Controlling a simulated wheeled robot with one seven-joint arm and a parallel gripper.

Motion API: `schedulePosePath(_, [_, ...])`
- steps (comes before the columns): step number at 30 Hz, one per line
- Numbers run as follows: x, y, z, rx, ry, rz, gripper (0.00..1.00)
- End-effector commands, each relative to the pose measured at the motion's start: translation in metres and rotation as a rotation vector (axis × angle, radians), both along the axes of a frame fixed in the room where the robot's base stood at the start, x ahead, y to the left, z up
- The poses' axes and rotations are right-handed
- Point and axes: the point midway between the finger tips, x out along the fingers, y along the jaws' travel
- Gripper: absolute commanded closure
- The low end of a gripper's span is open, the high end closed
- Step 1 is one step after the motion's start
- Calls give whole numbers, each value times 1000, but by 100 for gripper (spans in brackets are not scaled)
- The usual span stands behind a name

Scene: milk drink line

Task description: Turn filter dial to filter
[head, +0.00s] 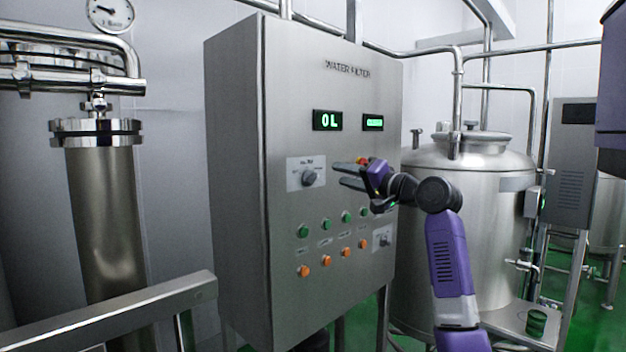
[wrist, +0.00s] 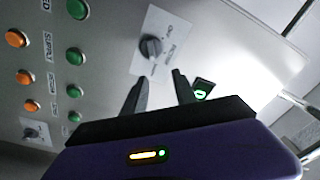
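The filter dial (head: 309,178) is a dark knob on a white plate, on the front of the grey water filter cabinet (head: 232,170). In the wrist view the dial (wrist: 150,47) stands beyond my fingertips, nearer the left finger's side, with its plate tilted and small lettering around it. My gripper (head: 337,173) is to the right of the dial in the head view, its fingers pointing left. In the wrist view my gripper (wrist: 159,76) is open, with nothing between its two fingers. The dial's exact setting is too small to tell.
Green buttons (head: 303,231) and orange buttons (head: 303,271) sit below the dial. A second knob (head: 384,240) is at the lower right of the panel. Two green displays (head: 327,120) are above. A steel tank (head: 460,230) stands right, a metal rail (head: 110,315) at front left.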

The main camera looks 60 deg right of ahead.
Motion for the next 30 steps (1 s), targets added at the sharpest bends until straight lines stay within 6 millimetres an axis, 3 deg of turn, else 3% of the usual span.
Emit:
schedulePosePath(6, [8,12,-20,102,53,61,66])
schedulePosePath(21, [71,-4,-18,104,50,58,66])
schedulePosePath(30, [81,-7,-20,102,49,57,66])
